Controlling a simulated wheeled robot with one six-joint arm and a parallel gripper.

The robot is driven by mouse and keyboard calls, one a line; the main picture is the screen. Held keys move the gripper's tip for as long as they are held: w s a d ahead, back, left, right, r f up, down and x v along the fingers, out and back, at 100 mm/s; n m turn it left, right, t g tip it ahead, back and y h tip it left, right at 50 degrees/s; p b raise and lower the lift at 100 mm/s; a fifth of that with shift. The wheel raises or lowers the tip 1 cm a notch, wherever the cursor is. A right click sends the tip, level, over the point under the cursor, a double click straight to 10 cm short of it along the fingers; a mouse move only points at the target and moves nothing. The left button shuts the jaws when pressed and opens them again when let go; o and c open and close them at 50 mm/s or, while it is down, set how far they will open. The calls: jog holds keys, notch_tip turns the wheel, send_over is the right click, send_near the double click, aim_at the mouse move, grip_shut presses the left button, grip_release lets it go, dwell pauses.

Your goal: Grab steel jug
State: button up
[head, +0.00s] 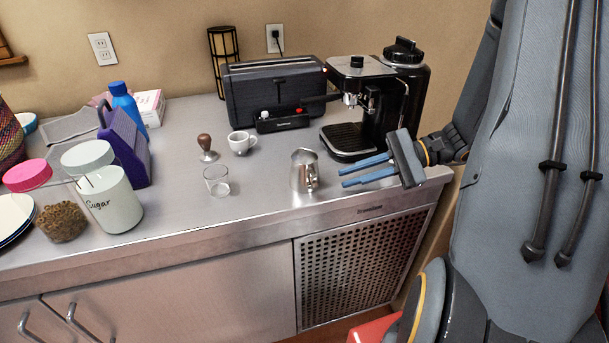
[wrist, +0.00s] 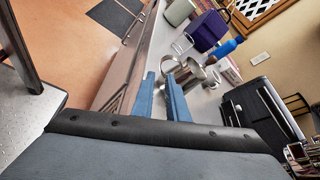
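The steel jug (head: 304,170) stands upright on the metal counter near its front edge, in front of the coffee machine. My gripper (head: 343,176) is to the right of the jug, with its two blue fingers pointing left toward it. The fingers are apart with a gap between them, and nothing is held. In the wrist view the jug (wrist: 190,76) sits just beyond the fingertips (wrist: 162,76), and its handle side cannot be told clearly.
A small glass (head: 217,181), a white cup (head: 241,143) and a tamper (head: 207,148) stand left of and behind the jug. The black coffee machine (head: 365,105) and toaster (head: 270,88) are at the back. A sugar jar (head: 112,203) stands at left. The counter's front edge (head: 230,231) is close.

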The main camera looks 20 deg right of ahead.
aim_at(307, 174)
jog(key=shift+p+x, duration=0.4)
jog(key=shift+x, duration=0.75)
jog(key=x, duration=0.1)
jog(key=p+x, duration=0.2)
jog(key=x, duration=0.1)
jog(key=shift+s+a+r, duration=0.15)
jog(key=shift+a+r, duration=0.1)
jog(key=shift+r, duration=0.1)
jog(key=shift+a+f, duration=0.3)
jog(key=shift+a, duration=0.15)
grip_shut()
jog(key=shift+r, duration=0.1)
